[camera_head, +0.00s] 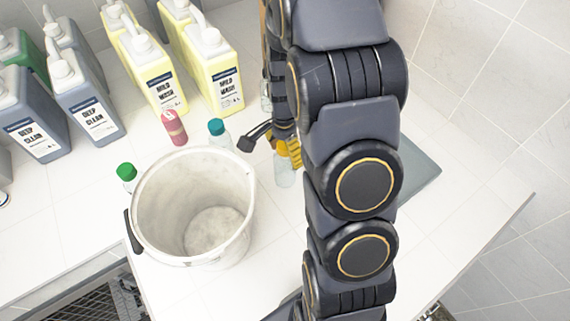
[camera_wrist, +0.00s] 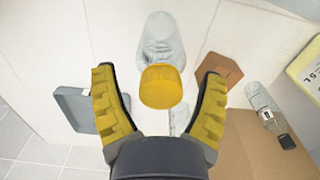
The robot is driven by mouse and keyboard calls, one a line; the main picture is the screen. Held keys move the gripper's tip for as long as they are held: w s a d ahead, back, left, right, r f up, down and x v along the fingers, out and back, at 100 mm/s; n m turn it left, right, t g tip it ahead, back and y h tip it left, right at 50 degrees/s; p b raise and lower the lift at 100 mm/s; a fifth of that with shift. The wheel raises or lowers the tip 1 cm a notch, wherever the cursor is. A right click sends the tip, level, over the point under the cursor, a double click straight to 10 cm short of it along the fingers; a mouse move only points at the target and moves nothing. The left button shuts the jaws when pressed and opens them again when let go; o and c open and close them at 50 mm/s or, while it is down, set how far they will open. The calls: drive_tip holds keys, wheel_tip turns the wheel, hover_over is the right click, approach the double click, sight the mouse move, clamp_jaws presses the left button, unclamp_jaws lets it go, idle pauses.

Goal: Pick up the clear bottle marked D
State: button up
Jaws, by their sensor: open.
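A clear bottle (camera_wrist: 161,42) with a yellow-orange cap (camera_wrist: 161,87) stands in front of my gripper in the wrist view. Its cap lies between the two yellow-padded fingers, with a gap on each side. My gripper (camera_wrist: 158,76) is open and holds nothing. In the head view the same bottle (camera_head: 284,176) stands on the white counter to the right of the bucket, beside my gripper, which my arm partly hides. I cannot read a letter on it in either view.
A white bucket (camera_head: 150,225) stands left of the bottle. Bottles with a teal cap (camera_head: 217,128) and a green cap (camera_head: 126,171), plus a pink bottle (camera_head: 174,128), stand around it. Large yellow jugs (camera_head: 222,75) and grey jugs (camera_head: 82,100) stand behind. A grey tray (camera_wrist: 82,108) lies nearby.

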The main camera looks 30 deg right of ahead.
drive_tip(key=shift+f, duration=0.2)
drive_tip(key=shift+c, duration=0.4)
drive_tip(key=c, duration=1.2)
drive_tip(key=shift+o, duration=0.2)
drive_tip(key=shift+r, duration=0.15)
